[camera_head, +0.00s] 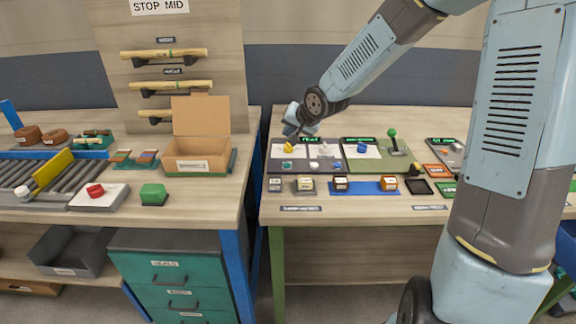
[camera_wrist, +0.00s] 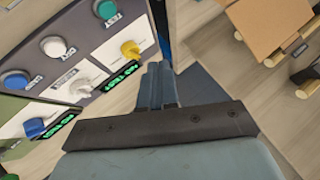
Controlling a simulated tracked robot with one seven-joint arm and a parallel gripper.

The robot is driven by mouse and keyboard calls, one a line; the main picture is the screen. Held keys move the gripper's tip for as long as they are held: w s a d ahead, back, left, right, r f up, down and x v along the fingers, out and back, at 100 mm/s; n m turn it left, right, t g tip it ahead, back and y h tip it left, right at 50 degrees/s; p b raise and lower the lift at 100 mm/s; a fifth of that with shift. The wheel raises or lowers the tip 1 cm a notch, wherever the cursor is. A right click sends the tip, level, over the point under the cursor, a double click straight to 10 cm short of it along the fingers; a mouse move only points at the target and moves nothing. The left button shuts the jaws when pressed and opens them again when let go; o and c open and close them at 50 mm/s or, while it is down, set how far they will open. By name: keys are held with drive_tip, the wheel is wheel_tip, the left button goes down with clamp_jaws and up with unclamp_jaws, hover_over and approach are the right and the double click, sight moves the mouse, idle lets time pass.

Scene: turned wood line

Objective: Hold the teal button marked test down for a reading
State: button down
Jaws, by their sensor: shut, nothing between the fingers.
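A teal button (camera_head: 287,165) sits at the front left of a dark grey instrument panel (camera_head: 275,153) on the right bench. My gripper (camera_wrist: 158,72) is shut and empty, beside the panel and apart from the buttons. In the head view my gripper (camera_head: 291,131) is small and partly hidden by the wrist, behind the panel's left end.
A white button (camera_wrist: 53,46) and a yellow knob (camera_wrist: 131,49) are also on the panel, near lit green displays. An open cardboard box (camera_head: 200,150) stands on the left bench. A gap separates the benches. A green-knobbed lever (camera_head: 393,137) stands farther right.

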sight(289, 166)
drive_tip(key=shift+f, duration=0.15)
drive_tip(key=shift+f, duration=4.25)
drive_tip(key=shift+f, duration=0.7)
idle(1.4)
drive_tip(key=shift+r, duration=0.8)
drive_tip(key=shift+r, duration=2.5)
